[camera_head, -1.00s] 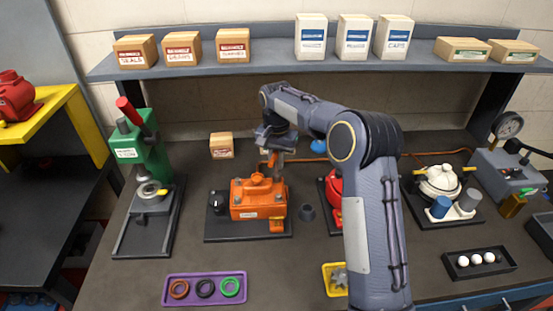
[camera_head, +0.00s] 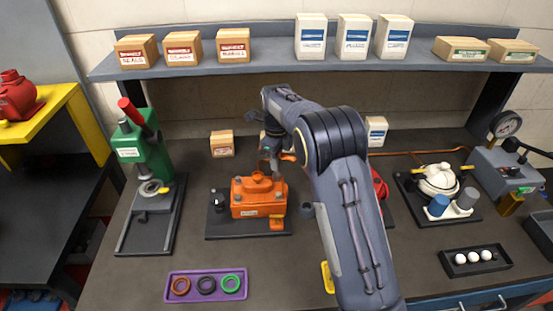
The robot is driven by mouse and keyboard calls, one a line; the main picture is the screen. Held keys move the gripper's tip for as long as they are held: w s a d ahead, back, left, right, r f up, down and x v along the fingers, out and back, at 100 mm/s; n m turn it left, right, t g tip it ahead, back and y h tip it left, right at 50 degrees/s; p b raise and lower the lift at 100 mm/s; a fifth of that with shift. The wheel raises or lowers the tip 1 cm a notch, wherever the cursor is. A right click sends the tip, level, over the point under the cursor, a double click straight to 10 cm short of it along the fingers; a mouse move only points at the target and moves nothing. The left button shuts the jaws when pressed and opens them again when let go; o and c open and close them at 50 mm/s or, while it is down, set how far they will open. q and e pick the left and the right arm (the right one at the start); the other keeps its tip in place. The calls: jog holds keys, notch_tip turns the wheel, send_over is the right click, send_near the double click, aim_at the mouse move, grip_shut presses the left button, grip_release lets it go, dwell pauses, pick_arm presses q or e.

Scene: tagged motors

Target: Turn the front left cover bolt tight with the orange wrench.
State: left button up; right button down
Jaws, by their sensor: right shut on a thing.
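The orange motor (camera_head: 258,197) sits on a dark base plate (camera_head: 222,228) left of the middle of the bench. Its cover faces up; the cover bolts are too small to tell apart. My right gripper (camera_head: 272,163) is at the back right edge of the motor, pointing down, shut on the orange wrench (camera_head: 288,156). Only a short orange part of the wrench shows beside the fingers; the rest is hidden by the gripper and arm. I cannot tell whether the wrench touches a bolt. My left gripper is out of view.
A green press (camera_head: 146,150) stands left of the motor. A purple tray (camera_head: 206,296) with rings lies in front. A red motor (camera_head: 380,184) is partly hidden behind my right arm. A white pump (camera_head: 439,181) stands further right. Bench between motor and purple tray is clear.

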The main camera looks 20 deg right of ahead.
jog(key=m, duration=0.7)
jog(key=shift+m, duration=0.3)
jog(key=shift+n, duration=0.7)
jog(key=shift+r, duration=0.9)
jog(key=shift+r, duration=0.1)
jog(key=shift+r, duration=2.45)
